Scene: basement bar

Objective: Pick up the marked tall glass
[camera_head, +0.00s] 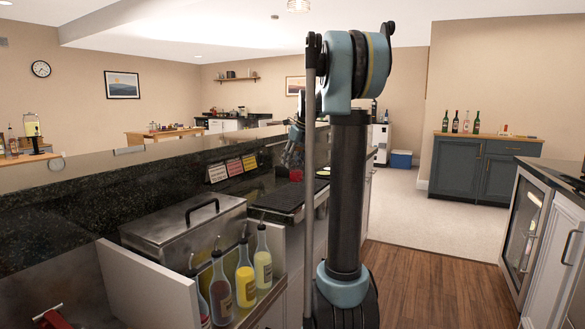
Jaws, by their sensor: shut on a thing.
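My gripper (293,150) is small in view, just left of my upright arm, above the far part of the bar's work counter. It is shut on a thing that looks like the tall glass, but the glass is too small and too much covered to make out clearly. No mark on it can be seen. A small red thing (296,175) shows just below the gripper, near the black drip mat (278,201). My arm hides what lies behind and to the right of the gripper.
A steel lidded bin (180,226) and several pour-spout bottles (246,275) stand along the near counter. The raised dark bar top (90,172) runs along the left. Label cards (233,167) line its wall. Wood floor (430,285) is clear to the right, before a glass-door cooler (524,225).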

